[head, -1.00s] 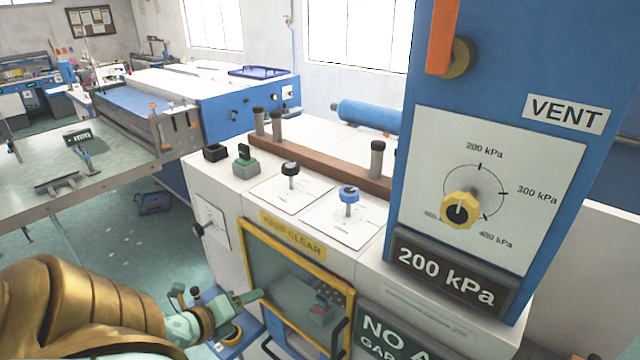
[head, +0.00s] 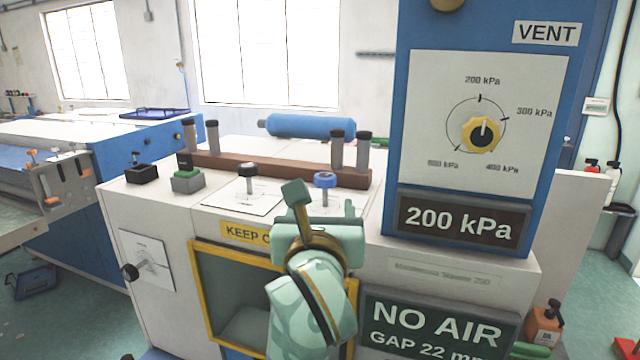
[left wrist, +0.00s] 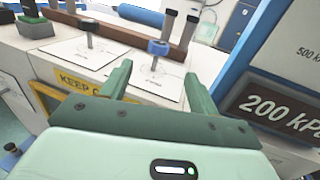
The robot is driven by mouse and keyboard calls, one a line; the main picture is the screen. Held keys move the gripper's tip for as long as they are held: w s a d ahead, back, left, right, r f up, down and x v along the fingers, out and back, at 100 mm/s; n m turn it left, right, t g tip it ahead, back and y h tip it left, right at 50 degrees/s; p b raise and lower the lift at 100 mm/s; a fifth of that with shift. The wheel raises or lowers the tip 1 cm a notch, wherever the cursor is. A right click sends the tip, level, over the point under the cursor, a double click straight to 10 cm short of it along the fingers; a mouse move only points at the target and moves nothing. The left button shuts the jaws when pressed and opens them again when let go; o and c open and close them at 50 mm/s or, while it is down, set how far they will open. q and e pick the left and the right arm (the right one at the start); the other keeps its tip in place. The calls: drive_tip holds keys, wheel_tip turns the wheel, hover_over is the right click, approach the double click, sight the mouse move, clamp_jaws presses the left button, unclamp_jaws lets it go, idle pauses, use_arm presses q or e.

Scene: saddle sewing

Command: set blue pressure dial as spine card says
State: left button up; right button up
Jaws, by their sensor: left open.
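A blue knob (head: 325,180) stands on a stem above a white dial card (head: 350,206) on the console top; the card's print is too small to read. My left gripper (head: 322,203) is open and empty in front of it. In the left wrist view the blue knob (left wrist: 158,48) shows beyond the gap between the fingertips (left wrist: 160,75), apart from them. A yellow dial (head: 481,133) on the blue upright panel is marked in kPa, its white pointer roughly upward toward 200. A sign below it (head: 457,222) reads 200 kPa. I cannot make out a spine card. My right gripper is not in view.
A black knob (head: 248,170) stands left of the blue one. A brown bar (head: 270,168) with grey posts runs behind both. A yellow-framed opening (head: 205,290) and a NO AIR sign (head: 440,325) are on the console front. The blue panel (head: 390,180) rises to the right.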

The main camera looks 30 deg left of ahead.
sight(326, 173)
use_arm(q)
drive_tip(key=x, duration=1.5)
drive_tip(key=shift+w, duration=0.25)
drive_tip(key=shift+w+a, duration=0.15)
drive_tip(key=shift+a, duration=0.1)
drive_tip(key=shift+f, duration=0.1)
drive_tip(key=c, duration=1)
